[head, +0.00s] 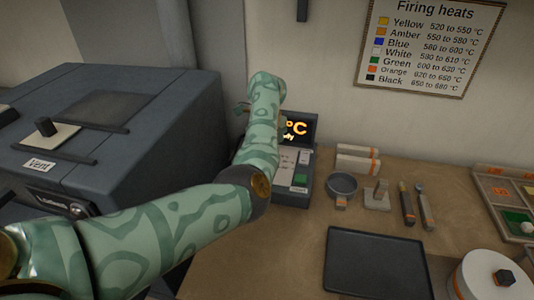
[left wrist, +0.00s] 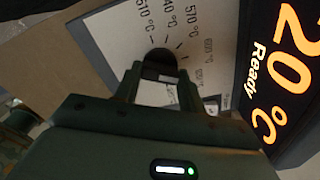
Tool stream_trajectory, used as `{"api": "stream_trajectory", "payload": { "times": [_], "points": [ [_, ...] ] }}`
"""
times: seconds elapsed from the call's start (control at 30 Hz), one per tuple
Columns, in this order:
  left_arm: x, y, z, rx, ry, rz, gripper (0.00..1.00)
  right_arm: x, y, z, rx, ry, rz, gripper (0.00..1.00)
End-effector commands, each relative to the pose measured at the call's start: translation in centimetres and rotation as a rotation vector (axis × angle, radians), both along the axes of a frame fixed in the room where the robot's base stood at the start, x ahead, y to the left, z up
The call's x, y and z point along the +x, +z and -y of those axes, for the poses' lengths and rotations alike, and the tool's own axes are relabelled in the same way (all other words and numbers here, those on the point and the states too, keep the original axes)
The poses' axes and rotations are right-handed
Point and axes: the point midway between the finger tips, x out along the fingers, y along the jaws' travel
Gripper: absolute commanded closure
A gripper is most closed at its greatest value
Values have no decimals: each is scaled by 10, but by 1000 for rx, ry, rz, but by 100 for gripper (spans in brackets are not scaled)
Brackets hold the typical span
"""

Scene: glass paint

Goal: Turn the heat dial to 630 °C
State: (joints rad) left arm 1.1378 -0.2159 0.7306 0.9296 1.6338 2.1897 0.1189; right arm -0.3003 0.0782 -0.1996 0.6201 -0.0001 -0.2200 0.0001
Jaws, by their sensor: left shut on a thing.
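The heat dial (left wrist: 160,66) is a dark knob on a pale panel with printed °C marks around it. In the left wrist view my left gripper (left wrist: 160,80) is shut on it, one finger on each side. The lit display (left wrist: 283,70) beside it reads "20 °C Ready" in orange, its leading digit out of view. In the head view my left arm hides the dial and part of the display (head: 296,128) on the control box (head: 303,190). The dial's pointer is not clear. My right gripper is in neither view.
A dark kiln (head: 150,110) labelled Vent stands left. A Firing heats chart (head: 425,45) hangs on the wall. On the bench are a dark tray (head: 378,265), a small bowl (head: 342,184), tools (head: 424,205), a white round container (head: 490,280) and a compartment tray (head: 490,205).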

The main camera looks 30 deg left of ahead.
Motion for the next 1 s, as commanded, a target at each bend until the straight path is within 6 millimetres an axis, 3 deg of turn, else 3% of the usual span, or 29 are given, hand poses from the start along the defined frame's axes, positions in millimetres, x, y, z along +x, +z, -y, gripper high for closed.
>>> {"api": "stream_trajectory", "payload": {
  "times": [0.07, 0.1, 0.17, 0.43, 0.57, 1.0],
  "points": [
    [1, 2, -1, 4, 0, 3, 83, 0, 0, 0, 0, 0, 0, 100],
    [1, 2, -1, 4, 0, 4, 52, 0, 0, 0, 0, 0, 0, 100],
    [1, 2, -1, 3, 0, 3, 38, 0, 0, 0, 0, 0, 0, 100],
    [0, 1, 0, 2, -1, 1, 38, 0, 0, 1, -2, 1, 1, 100],
    [1, 13, 0, 1, 0, 4, 38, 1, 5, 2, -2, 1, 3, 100],
    [1, 126, 0, 1, 0, 7, 38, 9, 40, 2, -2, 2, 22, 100]
  ]
}}
